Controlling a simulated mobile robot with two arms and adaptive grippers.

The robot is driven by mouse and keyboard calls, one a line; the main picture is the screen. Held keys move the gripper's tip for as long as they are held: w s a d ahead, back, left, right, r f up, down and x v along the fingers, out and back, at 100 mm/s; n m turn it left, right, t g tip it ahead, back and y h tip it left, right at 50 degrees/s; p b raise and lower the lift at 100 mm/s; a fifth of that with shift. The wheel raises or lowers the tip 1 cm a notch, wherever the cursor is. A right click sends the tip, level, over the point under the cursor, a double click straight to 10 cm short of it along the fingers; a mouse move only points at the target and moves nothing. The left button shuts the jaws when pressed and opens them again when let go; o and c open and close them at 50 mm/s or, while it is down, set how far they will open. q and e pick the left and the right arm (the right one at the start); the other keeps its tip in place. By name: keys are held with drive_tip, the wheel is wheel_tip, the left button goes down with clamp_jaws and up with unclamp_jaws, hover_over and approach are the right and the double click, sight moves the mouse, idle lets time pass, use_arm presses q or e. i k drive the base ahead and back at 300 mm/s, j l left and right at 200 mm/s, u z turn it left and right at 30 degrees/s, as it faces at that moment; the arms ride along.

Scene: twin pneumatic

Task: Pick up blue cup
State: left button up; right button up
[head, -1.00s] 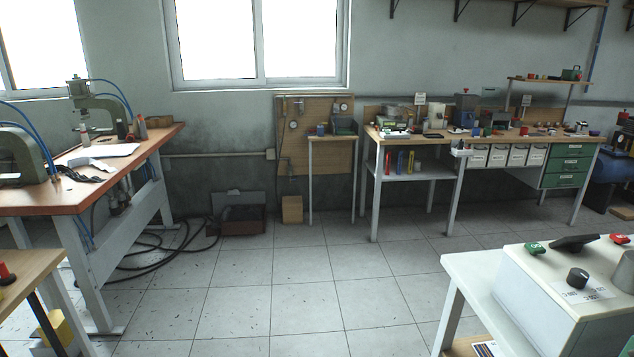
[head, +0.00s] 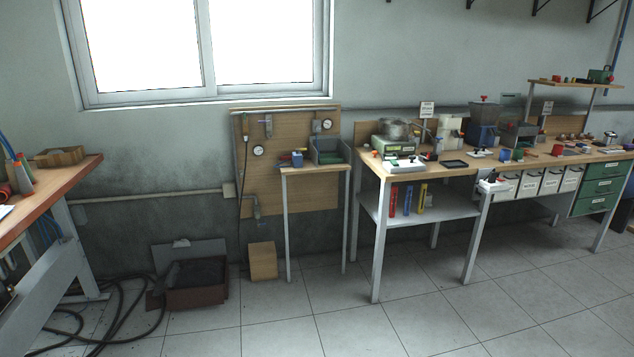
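A small blue object (head: 297,159), which may be the blue cup, stands on the narrow side table (head: 303,170) in front of the wooden wall panel. Another small blue object (head: 505,155) is on the long workbench (head: 455,172) to the right. Both are too small to tell for certain which is a cup. Neither of my grippers is in view.
A dark green bin (head: 330,152) sits beside the blue object on the side table. An open brown box (head: 196,297) and black hoses (head: 125,325) lie on the floor at left. Another bench (head: 60,190) is at the left edge. The tiled floor ahead is clear.

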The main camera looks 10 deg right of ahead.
sight(505, 156)
drive_tip(key=i+l+z, duration=0.1)
drive_tip(key=i+z, duration=0.3)
drive_tip(key=i+j+z, duration=0.1)
drive_tip(key=i+z, duration=0.35)
drive_tip(key=i, duration=0.15)
drive_tip(key=i+j+z, duration=0.2)
drive_tip(key=i+z, duration=0.2)
drive_tip(key=i+l+z, duration=0.1)
drive_tip(key=i+z, duration=0.3)
drive_tip(key=i, duration=0.35)
drive_tip(key=i+j+z, duration=0.1)
drive_tip(key=i+z, duration=0.25)
drive_tip(key=i, duration=0.35)
drive_tip(key=i+u, duration=0.2)
drive_tip(key=i, duration=0.25)
drive_tip(key=i+l+u, duration=0.15)
drive_tip(key=i, duration=0.3)
drive_tip(key=i+l+u, duration=0.2)
drive_tip(key=i, duration=0.25)
